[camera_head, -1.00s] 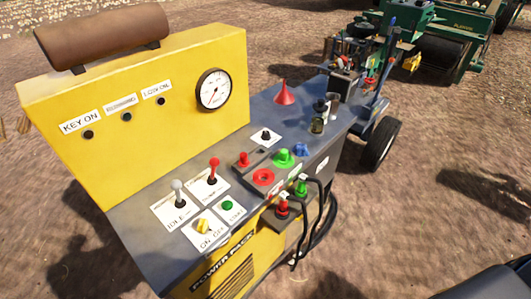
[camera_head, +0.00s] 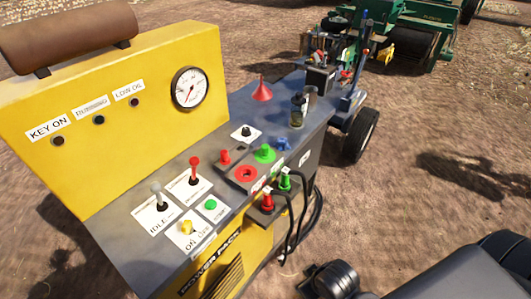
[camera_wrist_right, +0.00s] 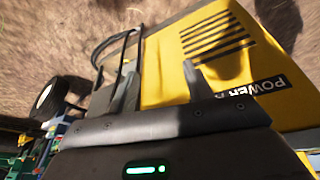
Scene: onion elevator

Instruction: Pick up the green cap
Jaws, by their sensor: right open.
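The green cap (camera_head: 265,153) sits on the grey top of the yellow power pack, near its right edge, just above a red ring (camera_head: 246,174) in the head view. A green-tipped hose coupling (camera_head: 285,179) is on the side shelf below it. My right gripper (camera_wrist_right: 160,85) is open in the right wrist view, with its fingers apart in front of the yellow side panel and nothing seen between them. The green cap cannot be made out in that view. My left gripper is in neither view.
Beside the cap are a red cap (camera_head: 225,157) and a blue piece (camera_head: 284,144). Black hoses (camera_head: 292,230) loop down from the side. Levers (camera_head: 194,170) and a red funnel (camera_head: 262,90) stand on the top. Open dirt lies to the right.

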